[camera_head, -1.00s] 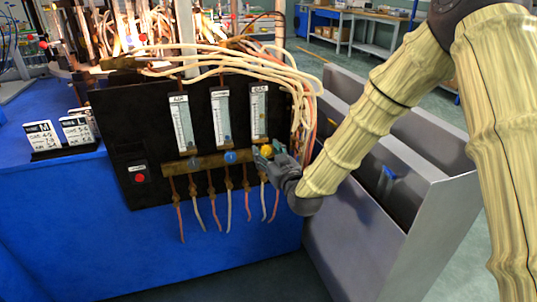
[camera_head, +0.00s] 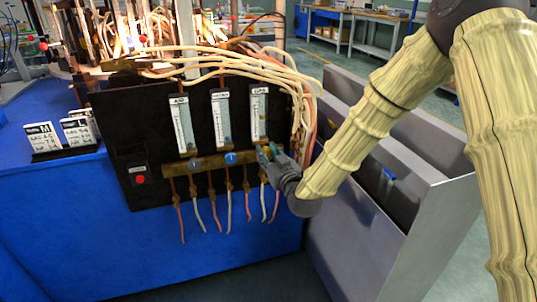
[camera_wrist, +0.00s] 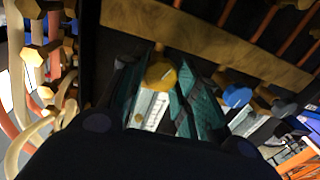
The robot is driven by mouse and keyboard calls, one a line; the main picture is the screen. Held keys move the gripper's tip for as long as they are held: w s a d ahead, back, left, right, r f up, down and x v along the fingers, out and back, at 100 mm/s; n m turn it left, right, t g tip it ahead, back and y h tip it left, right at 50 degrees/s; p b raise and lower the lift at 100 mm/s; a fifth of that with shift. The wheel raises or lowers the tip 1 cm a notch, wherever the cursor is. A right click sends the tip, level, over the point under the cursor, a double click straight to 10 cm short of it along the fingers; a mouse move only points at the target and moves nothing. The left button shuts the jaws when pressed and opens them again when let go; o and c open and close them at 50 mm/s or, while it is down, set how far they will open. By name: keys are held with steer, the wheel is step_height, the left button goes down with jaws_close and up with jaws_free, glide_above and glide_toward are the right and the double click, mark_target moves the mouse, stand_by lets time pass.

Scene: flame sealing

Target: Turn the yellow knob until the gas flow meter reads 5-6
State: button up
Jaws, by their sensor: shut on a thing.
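The yellow knob (camera_wrist: 161,73) sits between the two teal fingertips of my gripper (camera_wrist: 158,88) in the wrist view. In the head view my gripper (camera_head: 268,155) is at the knob under the rightmost flow meter, and the fingers mostly hide the knob. The gripper is shut on it. The gas flow meter (camera_head: 259,115) is a white upright scale with a clear tube on the black panel (camera_head: 150,120). Its reading is too small to tell.
Two other flow meters (camera_head: 182,125) (camera_head: 221,118) stand to the left, with a blue knob (camera_head: 231,158) close by on the brass bar (camera_head: 207,163). Hoses (camera_head: 303,110) hang at the panel's right edge. A grey metal bin (camera_head: 420,225) stands below my arm.

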steer(key=o, duration=1)
steer(key=shift+s, duration=0.1)
steer(key=v, duration=1.2)
steer(key=shift+f, duration=0.1)
